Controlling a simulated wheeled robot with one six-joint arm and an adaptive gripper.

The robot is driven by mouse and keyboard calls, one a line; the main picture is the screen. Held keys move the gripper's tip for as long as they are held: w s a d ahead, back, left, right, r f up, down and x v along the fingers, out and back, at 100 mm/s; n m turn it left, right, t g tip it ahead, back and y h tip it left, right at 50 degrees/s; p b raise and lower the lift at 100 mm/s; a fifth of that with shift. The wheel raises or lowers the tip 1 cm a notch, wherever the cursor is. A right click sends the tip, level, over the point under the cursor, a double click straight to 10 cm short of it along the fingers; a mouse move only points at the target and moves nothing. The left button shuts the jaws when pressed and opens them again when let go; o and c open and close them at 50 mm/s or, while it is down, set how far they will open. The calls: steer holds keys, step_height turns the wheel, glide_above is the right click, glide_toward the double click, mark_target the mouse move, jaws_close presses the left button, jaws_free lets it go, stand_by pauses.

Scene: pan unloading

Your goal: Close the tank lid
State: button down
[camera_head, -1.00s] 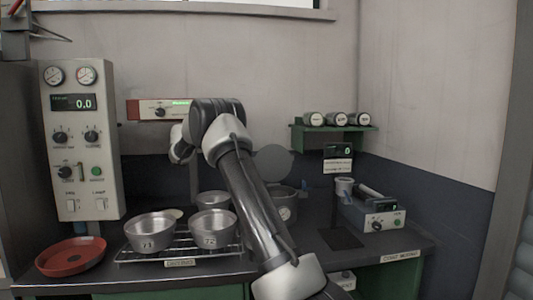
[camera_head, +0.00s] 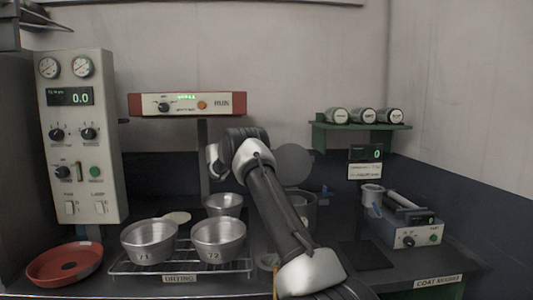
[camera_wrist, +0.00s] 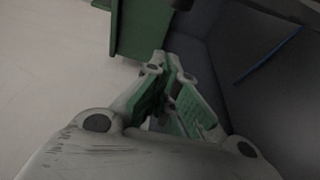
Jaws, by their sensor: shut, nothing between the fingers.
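The tank (camera_head: 303,205) is a grey metal pot on the bench, partly hidden behind my arm in the head view. Its round grey lid (camera_head: 293,163) stands up at the back of the tank, open. My arm crosses in front of the tank's left side. My gripper (camera_wrist: 168,66) shows in the wrist view with its green-padded fingers drawn together and nothing between them. I cannot make out the fingers in the head view. Neither tank nor lid can be made out in the wrist view.
Two metal pans (camera_head: 149,241) marked 71 and 72 (camera_head: 219,240) sit on a wire rack at the front. Another pan (camera_head: 224,204) stands behind. A red dish (camera_head: 65,263) is at left. A cup (camera_head: 372,197) and grey device (camera_head: 412,232) stand at right, below a green shelf (camera_head: 360,127).

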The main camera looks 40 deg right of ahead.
mark_target(283, 151)
steer(key=shift+s+d, duration=0.5)
steer(key=shift+s, duration=0.3)
steer(key=shift+s+d, duration=0.5)
steer(key=shift+s, duration=0.3)
steer(key=shift+s+d, duration=0.5)
steer(key=shift+s, duration=0.3)
steer(key=shift+s+r, duration=0.1)
